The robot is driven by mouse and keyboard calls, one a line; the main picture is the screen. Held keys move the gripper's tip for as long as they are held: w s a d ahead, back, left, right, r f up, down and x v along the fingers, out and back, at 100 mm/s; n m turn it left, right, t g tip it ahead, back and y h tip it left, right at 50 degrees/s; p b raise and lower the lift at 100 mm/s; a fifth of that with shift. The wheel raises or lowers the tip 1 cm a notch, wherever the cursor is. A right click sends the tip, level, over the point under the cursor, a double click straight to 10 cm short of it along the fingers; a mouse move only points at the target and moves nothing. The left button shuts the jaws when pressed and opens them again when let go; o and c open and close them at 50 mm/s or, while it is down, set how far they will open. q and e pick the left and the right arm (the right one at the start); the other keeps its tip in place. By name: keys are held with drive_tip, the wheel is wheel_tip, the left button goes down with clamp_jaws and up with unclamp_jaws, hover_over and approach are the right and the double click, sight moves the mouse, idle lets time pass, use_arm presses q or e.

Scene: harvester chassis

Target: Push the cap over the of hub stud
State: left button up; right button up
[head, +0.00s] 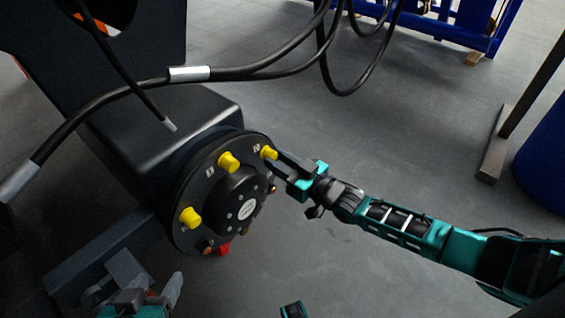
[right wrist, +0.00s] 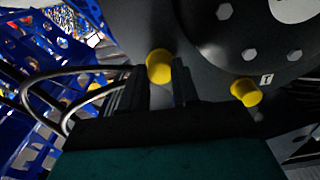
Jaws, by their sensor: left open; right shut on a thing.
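The round black hub (head: 178,205) faces right in the head view. Yellow caps sit around its rim: one at the upper right (head: 268,153), one at the top (head: 228,162) and one at the lower left (head: 190,217). Bare copper-coloured studs (head: 271,188) show lower on the rim. My right gripper (head: 273,158) is shut on the upper-right cap, which also shows at the fingertips in the right wrist view (right wrist: 159,66). Whether that cap is fully seated I cannot tell. A neighbouring cap (right wrist: 246,92) stands clear of the fingers. My left gripper (head: 150,280) is open and empty, below left of the hub.
Black hoses (head: 115,92) with silver sleeves cross above the hub. A red part (head: 223,249) is under the hub. A blue rack (head: 460,28) stands behind and a blue barrel (head: 542,160) at the right.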

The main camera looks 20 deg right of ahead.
drive_tip(key=o, duration=0.9)
drive_tip(key=p+v, duration=0.2)
drive_tip(key=v, duration=0.3)
idle(0.3)
